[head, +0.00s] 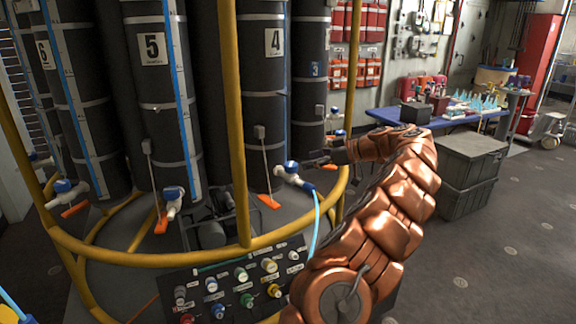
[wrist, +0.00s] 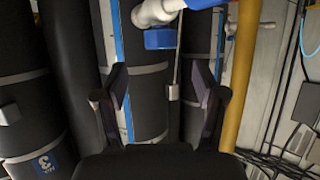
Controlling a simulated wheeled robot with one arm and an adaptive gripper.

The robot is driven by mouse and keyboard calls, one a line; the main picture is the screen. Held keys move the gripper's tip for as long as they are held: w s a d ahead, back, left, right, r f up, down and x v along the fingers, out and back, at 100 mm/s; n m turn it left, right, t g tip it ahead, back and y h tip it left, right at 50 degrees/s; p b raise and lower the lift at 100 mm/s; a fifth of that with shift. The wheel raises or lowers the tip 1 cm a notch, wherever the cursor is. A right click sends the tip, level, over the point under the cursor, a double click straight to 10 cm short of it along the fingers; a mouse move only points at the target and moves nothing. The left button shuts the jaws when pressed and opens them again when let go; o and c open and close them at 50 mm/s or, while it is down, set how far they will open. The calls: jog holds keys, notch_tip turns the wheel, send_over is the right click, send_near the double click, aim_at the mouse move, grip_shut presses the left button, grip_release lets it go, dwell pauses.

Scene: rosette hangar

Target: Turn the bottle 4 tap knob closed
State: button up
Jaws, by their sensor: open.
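The bottle 4 tap (head: 299,180) is white, with a blue knob (head: 290,166) on top, at the foot of the dark cylinder labelled 4 (head: 275,42). My gripper (head: 318,160) is just right of this knob in the head view, small and dark there. In the wrist view my gripper (wrist: 162,80) is open, its two fingers wide apart with nothing between them. A blue knob (wrist: 160,39) on a white tap body (wrist: 155,13) shows beyond the fingertips, near the top edge, apart from the fingers. The wrist picture looks upside down.
A yellow rail (head: 150,258) rings the bottles, with an upright post (head: 236,120) left of the tap. A panel of coloured knobs (head: 240,280) is below.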

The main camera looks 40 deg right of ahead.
aim_at(292, 164)
jog(key=p+x, duration=0.2)
jog(key=x, duration=0.5)
jog(key=shift+w+a+f, duration=0.1)
jog(key=shift+w, duration=0.1)
jog(key=c, duration=1.2)
